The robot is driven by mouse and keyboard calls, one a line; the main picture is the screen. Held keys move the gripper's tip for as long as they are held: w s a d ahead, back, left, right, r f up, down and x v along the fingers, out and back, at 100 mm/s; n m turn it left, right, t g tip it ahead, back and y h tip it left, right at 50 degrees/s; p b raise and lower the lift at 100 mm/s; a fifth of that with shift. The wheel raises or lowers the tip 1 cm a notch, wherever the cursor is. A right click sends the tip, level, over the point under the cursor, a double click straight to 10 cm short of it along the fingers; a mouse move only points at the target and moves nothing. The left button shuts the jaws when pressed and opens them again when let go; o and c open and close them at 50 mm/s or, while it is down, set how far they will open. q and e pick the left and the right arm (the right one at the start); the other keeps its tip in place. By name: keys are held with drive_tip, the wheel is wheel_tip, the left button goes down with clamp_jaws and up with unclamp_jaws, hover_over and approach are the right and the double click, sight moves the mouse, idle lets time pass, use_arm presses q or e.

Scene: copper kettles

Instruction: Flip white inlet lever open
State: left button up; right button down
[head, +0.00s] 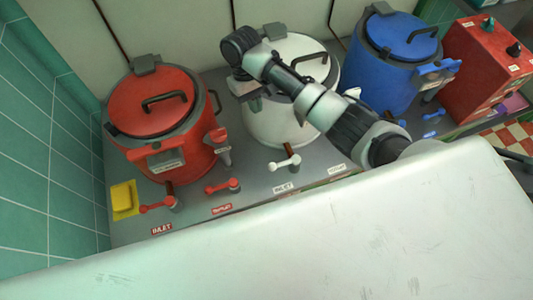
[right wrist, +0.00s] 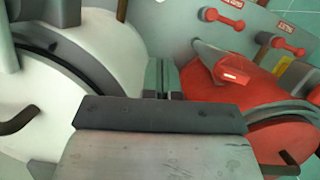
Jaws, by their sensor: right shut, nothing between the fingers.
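The white inlet lever (head: 285,161) stands on the grey deck in front of the white kettle (head: 270,122), behind a label that appears to read INLET (head: 284,187). Its white handle lies roughly sideways, with a round knob at its left end. My right arm reaches across the white kettle, and its gripper (head: 240,85) is at that kettle's left side, up and left of the lever, apart from it. In the right wrist view the right gripper (right wrist: 163,80) is shut and empty between the white kettle (right wrist: 105,55) and the red kettle. The left gripper is not in view.
The red kettle (head: 150,115) stands left with two red levers (head: 157,206) (head: 222,187) before it. A blue kettle (head: 385,75) and a red control box (head: 490,65) are at right. A yellow block (head: 124,199) sits at the left edge. A pale surface (head: 300,250) fills the foreground.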

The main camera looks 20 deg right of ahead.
drive_tip(key=b, duration=0.2)
approach(284, 163)
drive_tip(key=a+f, duration=0.4)
drive_tip(key=f, duration=0.2)
drive_tip(key=shift+f, duration=0.4)
drive_tip(key=shift+w+p, duration=0.15)
drive_tip(key=shift+p, duration=0.15)
